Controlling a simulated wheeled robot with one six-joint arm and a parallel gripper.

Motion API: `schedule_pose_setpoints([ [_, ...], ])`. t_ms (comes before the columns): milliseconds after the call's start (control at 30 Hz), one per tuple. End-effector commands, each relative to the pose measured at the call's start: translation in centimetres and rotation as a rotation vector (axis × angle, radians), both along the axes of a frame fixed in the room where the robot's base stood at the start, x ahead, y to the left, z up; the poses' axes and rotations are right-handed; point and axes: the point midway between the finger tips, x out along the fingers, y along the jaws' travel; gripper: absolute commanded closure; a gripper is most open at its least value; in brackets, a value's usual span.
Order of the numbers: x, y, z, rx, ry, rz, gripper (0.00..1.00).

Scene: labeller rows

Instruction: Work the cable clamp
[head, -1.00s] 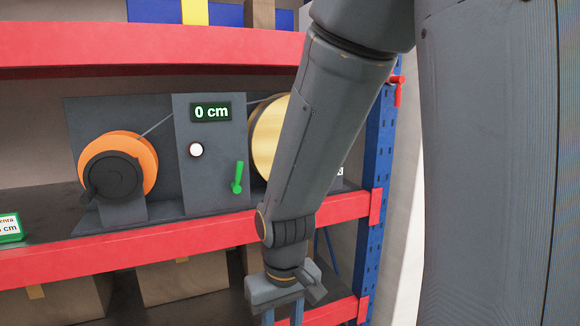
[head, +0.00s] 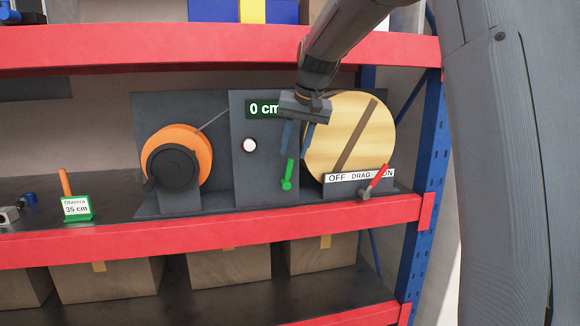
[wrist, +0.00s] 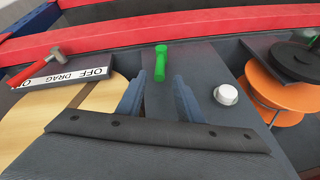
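The cable clamp appears to be the green lever (head: 288,175) on the grey front panel (head: 262,178), below the display (head: 264,109) reading 0 cm. In the wrist view the green lever (wrist: 161,62) shows just beyond and between my fingertips. My gripper (head: 296,146) is open and empty in front of the panel, above the lever and apart from it as far as I can tell. It also shows in the wrist view (wrist: 157,90). A cable (head: 213,121) runs from the orange spool (head: 205,150) to the panel.
A white button (head: 250,145) is on the panel. A large wooden reel (head: 340,125) stands right, with a red-handled drag lever (head: 376,181) at ON on its OFF/ON label (head: 350,177). A green 35 cm card (head: 77,208) stands left. Red shelf beams (head: 200,239) run above and below.

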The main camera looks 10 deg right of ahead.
Motion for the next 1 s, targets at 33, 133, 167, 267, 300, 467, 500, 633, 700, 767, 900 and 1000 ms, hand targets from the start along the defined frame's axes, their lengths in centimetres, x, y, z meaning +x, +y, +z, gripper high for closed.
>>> schedule_pose_setpoints([
  [33,0.2,0.1,-0.7,0.000,0.005,0.001,0.67],
  [133,0.7,0.2,-2.0,0.000,0.006,0.001,0.67],
  [167,0.9,0.3,-2.5,0.000,0.006,0.001,0.67],
  [267,1.6,0.4,-3.9,0.000,0.005,0.001,0.67],
  [300,1.8,0.5,-4.4,0.000,0.005,0.001,0.67],
  [467,2.5,0.6,-5.9,0.000,0.003,0.000,0.67],
  [500,2.6,0.7,-6.1,0.000,0.002,0.000,0.67],
  [633,2.8,0.7,-6.5,-0.001,0.001,0.000,0.67],
  [700,2.8,0.7,-6.6,-0.001,0.001,0.000,0.67],
  [767,2.8,0.7,-6.6,-0.001,0.001,0.000,0.67],
  [900,2.8,0.7,-6.6,-0.001,0.001,0.001,0.77],
  [1000,2.8,0.7,-6.6,-0.001,0.001,0.001,0.94],
])
